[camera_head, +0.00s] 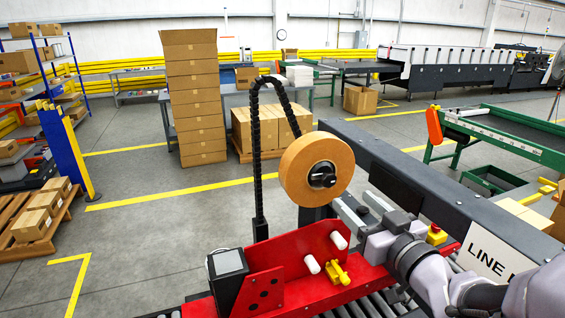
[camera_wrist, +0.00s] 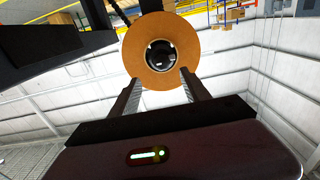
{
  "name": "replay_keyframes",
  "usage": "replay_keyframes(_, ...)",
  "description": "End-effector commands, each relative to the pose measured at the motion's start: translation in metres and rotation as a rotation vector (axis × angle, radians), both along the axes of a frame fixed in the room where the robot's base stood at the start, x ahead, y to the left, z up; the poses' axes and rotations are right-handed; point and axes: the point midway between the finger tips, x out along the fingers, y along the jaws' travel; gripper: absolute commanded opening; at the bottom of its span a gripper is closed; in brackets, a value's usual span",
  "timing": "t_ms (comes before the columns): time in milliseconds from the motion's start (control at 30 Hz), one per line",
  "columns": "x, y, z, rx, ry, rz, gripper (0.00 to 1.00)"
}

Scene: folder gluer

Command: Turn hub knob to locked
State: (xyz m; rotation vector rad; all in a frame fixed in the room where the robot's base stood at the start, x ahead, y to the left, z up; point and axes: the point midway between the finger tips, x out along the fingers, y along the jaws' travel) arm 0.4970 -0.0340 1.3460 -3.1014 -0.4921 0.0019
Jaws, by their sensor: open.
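The hub knob (camera_head: 321,175) is a small black part with a light grip bar at the centre of an orange-brown tape roll (camera_head: 298,168). In the wrist view the knob (camera_wrist: 161,54) shows as a dark round hub inside the roll (camera_wrist: 140,72), ahead of the fingers. My gripper (camera_head: 354,208) is open just to the right of and below the knob, with its two fingers pointing at it. In the wrist view the gripper (camera_wrist: 160,88) has its fingers apart, with nothing between them. I cannot tell whether the fingers touch the knob.
A red machine bracket (camera_head: 290,290) with white rollers and a yellow knob (camera_head: 337,272) stands below the roll. A black cable chain (camera_head: 256,150) arches behind it. A dark beam (camera_head: 440,195) with a "LINE" sign runs right. A yellow-red emergency button (camera_head: 436,234) is near my wrist.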

Motion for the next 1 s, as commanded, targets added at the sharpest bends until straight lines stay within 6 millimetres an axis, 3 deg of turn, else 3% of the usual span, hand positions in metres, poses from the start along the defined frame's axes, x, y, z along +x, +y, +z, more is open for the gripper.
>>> replay_keyframes(100,0.033,0.013,-0.007,0.001,0.003,0.006,0.55)
replay_keyframes(300,0.074,0.025,-0.006,-0.001,0.002,0.001,0.55)
replay_keyframes(500,0.089,0.030,-0.005,0.001,0.001,-0.001,0.55)
replay_keyframes(733,0.090,0.030,-0.005,0.000,0.001,-0.002,0.55)
replay_keyframes(1000,0.090,0.029,-0.005,0.000,0.001,-0.002,0.04)
